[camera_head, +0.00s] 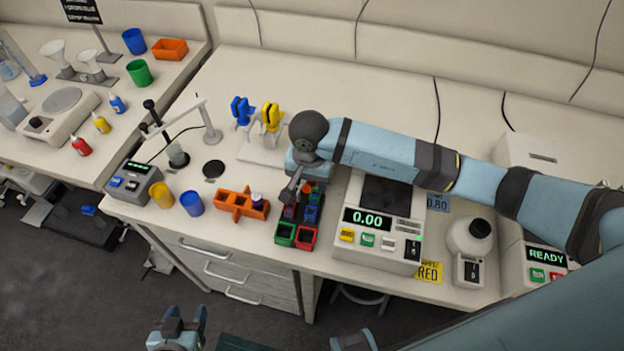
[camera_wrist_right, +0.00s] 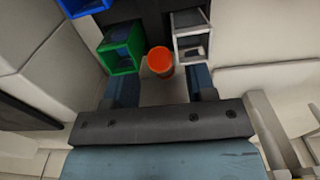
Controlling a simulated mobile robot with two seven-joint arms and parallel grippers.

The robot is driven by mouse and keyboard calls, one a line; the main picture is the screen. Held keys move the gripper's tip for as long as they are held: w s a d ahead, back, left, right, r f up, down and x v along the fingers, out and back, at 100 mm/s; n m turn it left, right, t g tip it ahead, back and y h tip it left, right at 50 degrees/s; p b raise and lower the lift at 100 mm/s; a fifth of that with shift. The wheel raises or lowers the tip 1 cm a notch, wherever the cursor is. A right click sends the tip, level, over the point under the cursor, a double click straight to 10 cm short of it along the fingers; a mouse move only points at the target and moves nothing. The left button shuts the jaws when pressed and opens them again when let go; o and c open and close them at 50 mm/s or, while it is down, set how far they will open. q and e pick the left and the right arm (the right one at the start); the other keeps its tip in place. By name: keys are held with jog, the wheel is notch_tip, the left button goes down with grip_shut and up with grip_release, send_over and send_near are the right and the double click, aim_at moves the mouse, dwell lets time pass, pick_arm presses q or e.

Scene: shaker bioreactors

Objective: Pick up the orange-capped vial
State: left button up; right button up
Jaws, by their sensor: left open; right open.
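In the right wrist view an orange cap (camera_wrist_right: 160,60) shows between the two fingers of my right gripper (camera_wrist_right: 161,84). The gripper is open, with a visible gap on each side of the cap. The vial's body below the cap is hidden. In the head view my right gripper (camera_head: 293,190) is over the rack of coloured cells (camera_head: 285,234), and I cannot make out the orange cap there. My left gripper (camera_head: 183,320) is open and empty, low at the front left, away from the bench top.
In the right wrist view a green cell (camera_wrist_right: 120,52) and a grey-white cell (camera_wrist_right: 191,38) flank the cap closely. In the head view an orange rack (camera_head: 238,204) stands left of the coloured cells, and a scale (camera_head: 380,226) reading 0.00 stands right.

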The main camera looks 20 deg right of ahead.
jog(key=shift+d+f, duration=0.1)
jog(key=shift+f, duration=0.6)
jog(key=shift+c, duration=1.3)
jog(key=shift+s+r, duration=0.15)
grip_shut()
pick_arm(q)
jog(key=shift+a+f, duration=0.15)
jog(key=shift+f, duration=0.15)
jog(key=shift+w+r, duration=0.1)
jog(key=shift+r, duration=0.1)
pick_arm(e)
jog(key=shift+w+r, duration=0.25)
jog(key=shift+r, duration=0.2)
pick_arm(q)
jog(key=shift+w+f+b, duration=0.15)
jog(key=shift+f+b, duration=1)
jog(key=shift+f, duration=0.15)
pick_arm(e)
notch_tip(320, 180, up, 20)
jog(key=shift+f, duration=0.15)
jog(key=shift+w+d, duration=0.1)
jog(key=shift+w, duration=0.15)
